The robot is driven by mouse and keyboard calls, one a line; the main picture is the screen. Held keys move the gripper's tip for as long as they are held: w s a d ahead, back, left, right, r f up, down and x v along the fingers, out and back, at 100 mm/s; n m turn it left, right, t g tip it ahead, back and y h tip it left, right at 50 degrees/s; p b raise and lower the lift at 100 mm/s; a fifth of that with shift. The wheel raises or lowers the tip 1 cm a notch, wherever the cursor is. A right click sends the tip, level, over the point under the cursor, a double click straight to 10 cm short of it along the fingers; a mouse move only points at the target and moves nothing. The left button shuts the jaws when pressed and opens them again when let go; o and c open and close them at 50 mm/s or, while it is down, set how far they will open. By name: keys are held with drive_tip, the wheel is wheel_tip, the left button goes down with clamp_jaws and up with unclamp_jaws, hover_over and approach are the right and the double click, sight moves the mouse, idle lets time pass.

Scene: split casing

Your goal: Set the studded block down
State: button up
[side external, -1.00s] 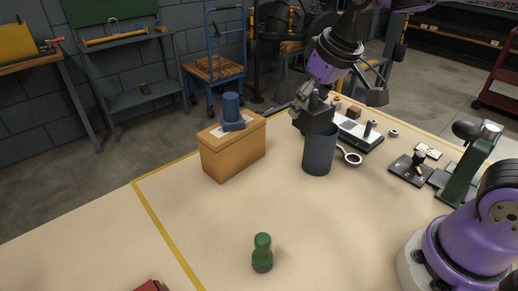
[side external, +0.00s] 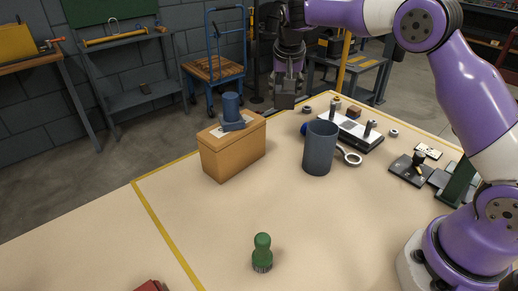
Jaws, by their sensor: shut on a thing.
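My gripper (side external: 287,80) is shut on a dark grey block (side external: 285,97) and points down. The block hangs in the air, upper middle of the side view, near the table's far edge. It lies above and left of the grey cylindrical cup (side external: 320,150) in the picture, and right of the wooden box (side external: 232,148). Its studs are too small to make out, and the fingers partly hide its top. Its exact height over the table cannot be told.
A blue part (side external: 232,115) stands on the wooden box. Behind the cup is a fixture with upright pegs (side external: 352,131); a ring-shaped tool (side external: 349,156) lies beside the cup. A green-handled brush (side external: 262,250) stands at the front. The table's middle (side external: 225,215) is clear.

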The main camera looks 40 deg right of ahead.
wheel_tip(320, 180, down, 10)
drive_tip(key=shift+w, duration=0.15)
idle(0.3)
drive_tip(key=shift+f, duration=0.1)
drive_tip(key=o, duration=1.5)
drive_tip(key=shift+f, duration=0.1)
drive_tip(key=shift+c, duration=0.2)
